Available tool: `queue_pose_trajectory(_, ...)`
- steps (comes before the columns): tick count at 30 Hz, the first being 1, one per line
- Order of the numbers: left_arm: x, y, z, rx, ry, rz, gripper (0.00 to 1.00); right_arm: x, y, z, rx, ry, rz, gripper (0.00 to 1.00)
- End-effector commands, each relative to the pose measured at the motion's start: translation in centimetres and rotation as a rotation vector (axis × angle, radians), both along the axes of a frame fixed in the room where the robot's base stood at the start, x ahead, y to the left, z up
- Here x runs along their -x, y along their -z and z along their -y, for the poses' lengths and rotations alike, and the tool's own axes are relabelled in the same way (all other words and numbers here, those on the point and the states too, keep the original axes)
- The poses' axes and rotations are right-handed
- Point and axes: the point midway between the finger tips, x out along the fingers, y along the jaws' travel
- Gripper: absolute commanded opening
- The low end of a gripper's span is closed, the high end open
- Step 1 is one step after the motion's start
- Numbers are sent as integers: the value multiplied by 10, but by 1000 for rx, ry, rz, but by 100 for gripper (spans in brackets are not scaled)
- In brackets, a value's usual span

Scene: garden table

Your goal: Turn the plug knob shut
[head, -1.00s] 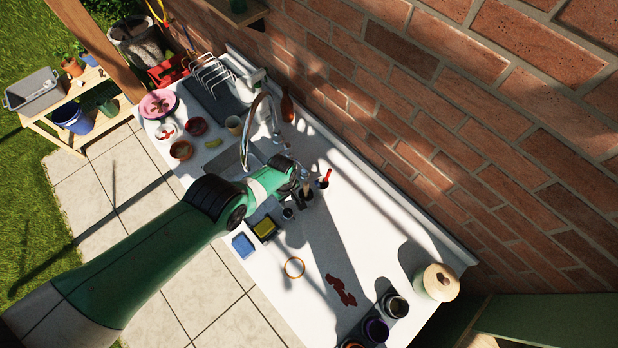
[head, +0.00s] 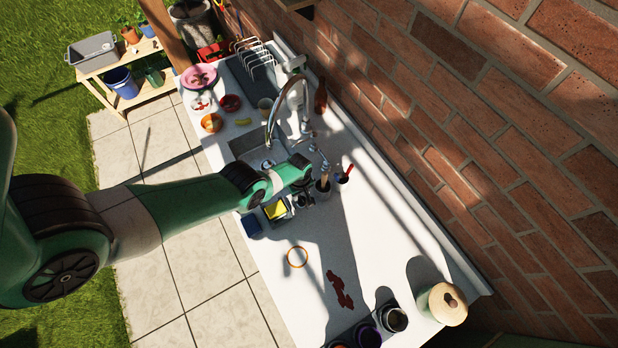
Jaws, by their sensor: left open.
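The sink (head: 243,146) is set in the white counter, with a round drain (head: 267,163) showing in its basin. A tall curved metal faucet (head: 274,118) arches over it. Small metal fittings (head: 313,147) stand by the faucet base; the plug knob is too small to tell among them. My left arm comes in from the left across the sink's near end. My left gripper (head: 309,193) is open, small and partly hidden by its own wrist, close to the fittings and cups. I cannot tell whether it touches anything. My right gripper is out of view.
A cup with a red-handled tool (head: 344,174) and a dark cup with a brush (head: 323,187) stand close to my gripper. A yellow sponge (head: 275,209) and a blue block (head: 252,225) lie nearer. Bowls, a plate and a rack crowd the far end. A brick wall borders the counter.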

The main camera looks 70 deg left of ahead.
Motion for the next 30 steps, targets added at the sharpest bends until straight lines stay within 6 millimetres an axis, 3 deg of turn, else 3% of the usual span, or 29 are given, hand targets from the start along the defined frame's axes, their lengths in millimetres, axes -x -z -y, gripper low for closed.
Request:
queue_pose_trajectory(2,-1,10,0,0,1,1,42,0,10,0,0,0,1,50)
queue_pose_trajectory(11,-1,9,0,0,1,1,42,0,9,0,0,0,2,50)
queue_pose_trajectory(12,-1,9,0,0,1,1,41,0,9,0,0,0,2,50)
queue_pose_trajectory(19,-1,9,0,0,2,1,0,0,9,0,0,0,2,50)
queue_pose_trajectory(30,-1,9,0,0,5,1,0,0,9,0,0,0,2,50)
